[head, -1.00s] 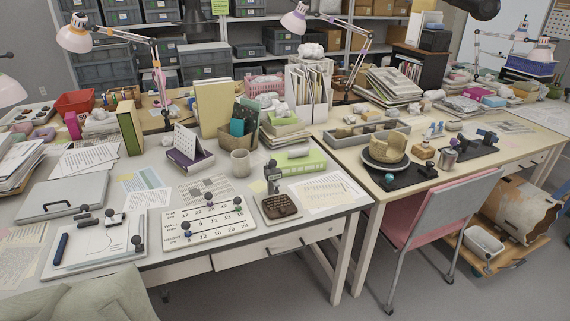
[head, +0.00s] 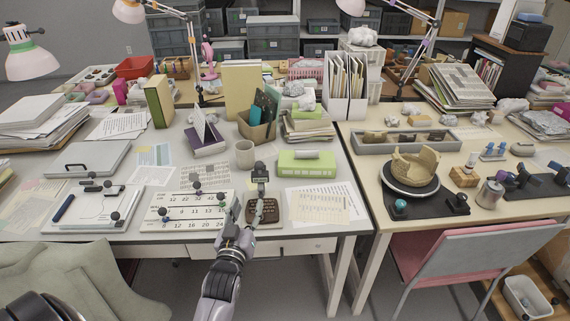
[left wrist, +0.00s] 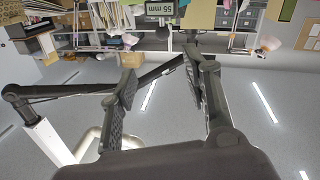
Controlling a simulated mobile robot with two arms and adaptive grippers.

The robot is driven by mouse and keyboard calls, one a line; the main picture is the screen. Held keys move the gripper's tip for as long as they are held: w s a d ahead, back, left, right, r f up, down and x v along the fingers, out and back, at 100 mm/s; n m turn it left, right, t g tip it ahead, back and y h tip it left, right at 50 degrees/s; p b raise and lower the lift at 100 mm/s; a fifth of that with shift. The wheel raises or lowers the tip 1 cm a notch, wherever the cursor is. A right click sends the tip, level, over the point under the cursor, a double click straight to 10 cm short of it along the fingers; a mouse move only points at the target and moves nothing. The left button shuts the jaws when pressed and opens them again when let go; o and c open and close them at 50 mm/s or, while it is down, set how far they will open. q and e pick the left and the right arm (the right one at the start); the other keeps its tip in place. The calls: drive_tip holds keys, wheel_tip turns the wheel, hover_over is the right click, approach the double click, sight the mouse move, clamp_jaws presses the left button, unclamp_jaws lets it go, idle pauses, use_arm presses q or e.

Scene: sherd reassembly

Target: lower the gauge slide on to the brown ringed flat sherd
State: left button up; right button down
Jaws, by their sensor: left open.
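The brown ringed flat sherd (head: 259,216) lies near the front edge of the grey-white table, partly hidden behind my left gripper. The dark gauge (head: 261,171) stands upright at the sherd's back edge. I cannot tell the gap between its slide and the sherd. My left gripper (head: 250,217) reaches up from the front edge, in front of the gauge and sherd. In the left wrist view its two fingers (left wrist: 160,68) are apart with nothing between them. A plate reading "55 mm" (left wrist: 160,8) shows beyond them at the top edge. My right gripper is not in view.
A white number board (head: 187,212) lies left of the sherd. A mug (head: 244,154) and a green box (head: 306,164) stand behind, and paper sheets (head: 322,204) lie to the right. A pink-seated chair (head: 455,250) stands at the right-hand table.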

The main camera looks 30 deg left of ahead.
use_arm(q)
approach(258, 168)
drive_tip(key=p+x, duration=0.1)
drive_tip(key=x, duration=0.8)
drive_tip(key=shift+w+a, duration=0.15)
drive_tip(key=shift+w, duration=0.3)
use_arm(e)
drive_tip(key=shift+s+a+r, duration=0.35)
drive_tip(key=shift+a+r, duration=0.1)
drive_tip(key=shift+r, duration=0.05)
use_arm(q)
drive_tip(key=shift+c, duration=0.3)
drive_tip(key=c, duration=0.7)
clamp_jaws()
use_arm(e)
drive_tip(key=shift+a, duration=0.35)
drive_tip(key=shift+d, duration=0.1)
